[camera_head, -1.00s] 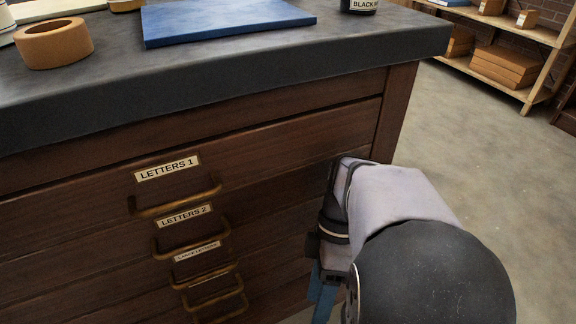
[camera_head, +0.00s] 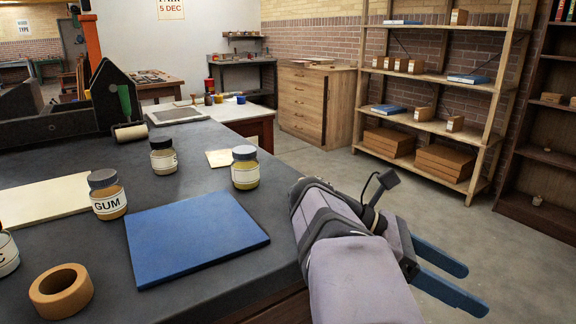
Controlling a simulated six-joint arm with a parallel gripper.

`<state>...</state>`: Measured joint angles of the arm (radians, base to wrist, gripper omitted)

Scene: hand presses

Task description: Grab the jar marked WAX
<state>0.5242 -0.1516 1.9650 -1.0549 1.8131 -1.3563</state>
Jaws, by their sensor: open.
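No label reading WAX is legible in the current view. Several labelled jars stand upright on the dark bench top (camera_head: 200,305). One is the GUM jar (camera_head: 107,203), amber with a grey lid. Behind it is a dark-lidded jar (camera_head: 163,160) whose label is mostly turned away. An amber jar with a grey lid (camera_head: 245,172) stands beyond the blue board, its label unreadable. A white-labelled jar (camera_head: 6,258) is cut off at the left edge, with only a final C showing. My gripper (camera_head: 474,289) is open and empty, its blue fingers off the bench's right side, apart from every jar.
A blue board (camera_head: 193,237) lies near the bench front, with a tape roll (camera_head: 62,292) to its left. A pale sheet (camera_head: 40,201) lies at left. A dark press (camera_head: 50,125) stands behind. Open floor (camera_head: 470,235) and shelves (camera_head: 425,125) are at right.

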